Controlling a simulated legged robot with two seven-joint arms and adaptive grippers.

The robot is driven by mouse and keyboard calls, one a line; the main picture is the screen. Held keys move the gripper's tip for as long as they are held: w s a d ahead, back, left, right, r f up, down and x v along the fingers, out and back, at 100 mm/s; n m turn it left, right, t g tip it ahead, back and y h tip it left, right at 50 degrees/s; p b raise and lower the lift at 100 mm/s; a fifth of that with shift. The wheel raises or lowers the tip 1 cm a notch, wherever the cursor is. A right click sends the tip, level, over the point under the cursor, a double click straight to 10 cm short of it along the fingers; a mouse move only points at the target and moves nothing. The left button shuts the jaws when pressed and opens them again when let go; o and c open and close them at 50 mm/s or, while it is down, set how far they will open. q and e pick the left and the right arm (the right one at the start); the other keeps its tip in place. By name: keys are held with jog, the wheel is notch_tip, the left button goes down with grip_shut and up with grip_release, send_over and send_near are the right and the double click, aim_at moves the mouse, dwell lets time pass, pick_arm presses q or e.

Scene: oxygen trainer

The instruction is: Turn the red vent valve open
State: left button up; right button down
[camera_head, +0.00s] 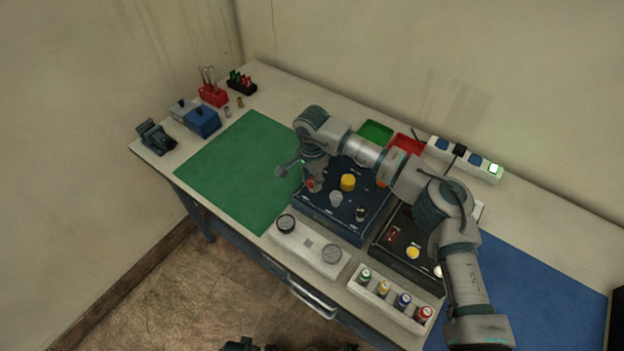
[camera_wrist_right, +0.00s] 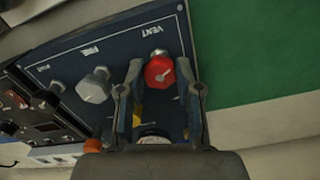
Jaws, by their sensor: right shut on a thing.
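The red vent valve (camera_head: 310,184) is a knob at the left corner of the dark blue trainer panel (camera_head: 347,225). In the right wrist view the red knob (camera_wrist_right: 159,70) sits below the printed word VENT, with a light pointer mark on its face. My right gripper (camera_head: 313,178) reaches down onto it from above. In the wrist view its two fingers (camera_wrist_right: 160,80) stand on either side of the red knob, shut on it. The gripper partly hides the knob in the head view. My left gripper is not in view.
A grey knob (camera_head: 336,199) and a yellow knob (camera_head: 348,182) stand close by on the same panel. The green mat (camera_head: 235,170) at left is bare.

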aim_at(311, 181)
jog(key=shift+w+r, duration=0.1)
jog(key=c, duration=0.8)
grip_release()
jog(key=shift+a, duration=0.1)
notch_tip(311, 181, up, 12)
jog(key=shift+f, duration=0.1)
